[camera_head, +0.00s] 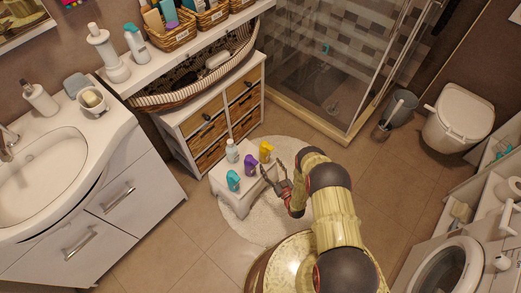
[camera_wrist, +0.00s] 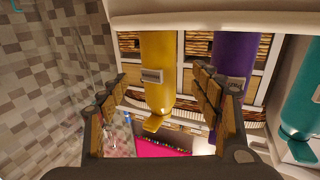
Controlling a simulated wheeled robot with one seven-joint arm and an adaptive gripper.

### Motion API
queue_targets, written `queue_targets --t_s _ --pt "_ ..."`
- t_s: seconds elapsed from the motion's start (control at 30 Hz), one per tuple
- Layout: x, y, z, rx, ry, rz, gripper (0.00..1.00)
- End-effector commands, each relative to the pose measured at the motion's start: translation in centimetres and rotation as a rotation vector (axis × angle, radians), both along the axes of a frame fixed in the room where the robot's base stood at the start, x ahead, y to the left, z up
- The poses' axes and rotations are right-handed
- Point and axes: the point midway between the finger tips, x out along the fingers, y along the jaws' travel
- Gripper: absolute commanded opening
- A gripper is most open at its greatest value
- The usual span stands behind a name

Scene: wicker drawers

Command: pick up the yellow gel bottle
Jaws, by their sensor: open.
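The yellow gel bottle (camera_head: 265,151) stands upright at the back right of a small white stool (camera_head: 222,185). My gripper (camera_head: 273,175) is open, just in front of the bottle at the stool's right edge. In the wrist view, which looks upside down, the yellow gel bottle (camera_wrist: 157,75) shows in the gap between the open fingers of my gripper (camera_wrist: 161,88). No finger visibly grips it. The right-hand finger partly covers the purple bottle (camera_wrist: 230,55).
The purple bottle (camera_head: 250,165) stands close beside the yellow one. A teal bottle (camera_head: 233,181) and a white bottle (camera_head: 232,150) share the stool. A white cabinet with wicker drawers (camera_head: 243,107) stands behind. The glass shower (camera_head: 330,75) is to the back right.

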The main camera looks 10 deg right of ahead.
Motion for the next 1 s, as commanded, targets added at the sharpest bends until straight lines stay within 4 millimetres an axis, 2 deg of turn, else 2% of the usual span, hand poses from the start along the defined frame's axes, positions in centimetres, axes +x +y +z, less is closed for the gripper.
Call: queue_targets --t_s 0.43,0.7,0.97,1.0 --pt "3.6 0.8 -0.2 0.0 -0.001 0.0 0.65" --pt "7.2 1.6 -0.3 -0.001 0.001 0.0 0.65" --pt "7.6 1.6 0.0 0.0 0.001 0.0 0.65" --pt "7.6 1.6 0.0 0.0 0.0 0.0 0.62"
